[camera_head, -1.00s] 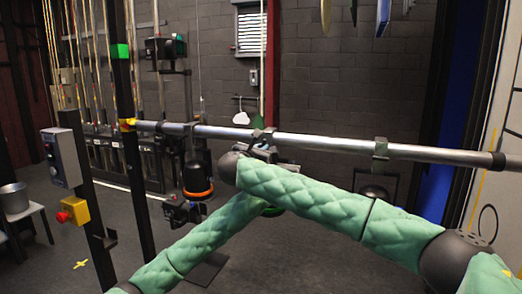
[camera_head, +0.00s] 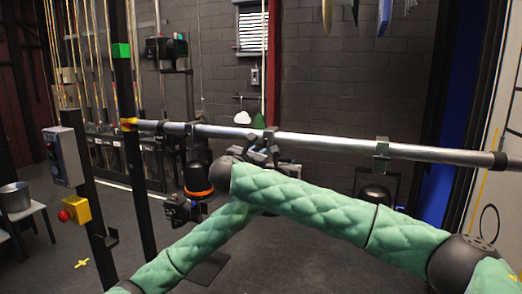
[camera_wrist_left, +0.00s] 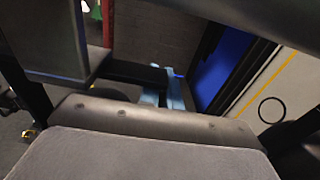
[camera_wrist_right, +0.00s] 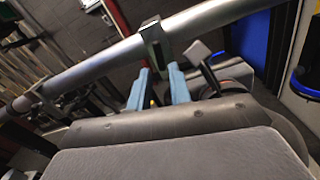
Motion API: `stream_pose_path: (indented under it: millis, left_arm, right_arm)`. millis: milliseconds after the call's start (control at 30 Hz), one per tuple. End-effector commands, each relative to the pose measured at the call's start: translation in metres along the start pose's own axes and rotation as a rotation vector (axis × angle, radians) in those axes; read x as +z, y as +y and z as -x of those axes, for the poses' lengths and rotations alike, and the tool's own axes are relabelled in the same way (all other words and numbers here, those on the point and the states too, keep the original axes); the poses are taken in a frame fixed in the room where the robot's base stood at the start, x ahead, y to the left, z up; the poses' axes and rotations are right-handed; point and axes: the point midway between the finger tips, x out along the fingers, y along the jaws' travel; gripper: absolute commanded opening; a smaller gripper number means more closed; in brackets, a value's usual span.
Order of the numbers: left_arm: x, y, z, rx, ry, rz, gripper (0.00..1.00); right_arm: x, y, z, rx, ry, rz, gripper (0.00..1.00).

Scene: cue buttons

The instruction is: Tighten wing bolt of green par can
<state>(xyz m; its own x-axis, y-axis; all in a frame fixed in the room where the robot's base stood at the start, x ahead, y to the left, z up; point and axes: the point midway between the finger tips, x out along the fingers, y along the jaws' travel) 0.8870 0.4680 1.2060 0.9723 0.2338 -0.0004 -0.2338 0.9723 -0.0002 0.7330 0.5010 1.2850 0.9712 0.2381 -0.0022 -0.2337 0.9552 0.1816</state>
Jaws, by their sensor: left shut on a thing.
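The green par can is mostly hidden behind my crossing arms in the head view. A dark clamp (camera_head: 262,141) shows on the silver pipe (camera_head: 310,144) above that spot. My right gripper (camera_wrist_right: 158,88) has its pale blue fingers apart below the pipe, with a grey clamp (camera_wrist_right: 153,42) just beyond the tips. My left gripper (camera_wrist_left: 165,88) has its fingers close together at the end of a dark bar (camera_wrist_left: 130,70). It is shut on a dark part of a fixture. I cannot tell which part, and I cannot make out the wing bolt.
A par can with an orange ring (camera_head: 198,178) hangs on the left, and a black one (camera_head: 374,191) on the right. A dark post (camera_head: 128,130), a grey control box (camera_head: 62,155) and a yellow box with a red button (camera_head: 75,210) stand at left.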

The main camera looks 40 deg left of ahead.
Motion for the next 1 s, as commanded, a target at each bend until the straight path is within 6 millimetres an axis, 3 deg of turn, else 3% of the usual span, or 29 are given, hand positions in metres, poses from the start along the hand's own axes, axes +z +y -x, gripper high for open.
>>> stream_pose_path:
  millis: [200, 400, 833, 1000]
  left_arm:
    - [-0.002, 0.0, 0.0, 0.0, 0.002, 0.0, 0.0]
    - [-0.002, 0.0, 0.0, 0.0, 0.002, 0.0, 0.0]
    - [-0.001, 0.0, 0.0, 0.0, 0.002, 0.0, 0.0]
    - [-0.001, 0.0, 0.0, 0.0, 0.002, 0.0, 0.0]
  right_arm:
    - [0.0, 0.001, 0.043, 0.004, 0.0, -0.001, 0.2]
    - [0.0, 0.001, 0.068, 0.002, -0.001, 0.0, 0.2]
    - [0.0, 0.001, 0.077, 0.001, -0.001, 0.0, 0.2]
    - [0.007, 0.002, 0.077, 0.003, -0.012, 0.002, 0.53]
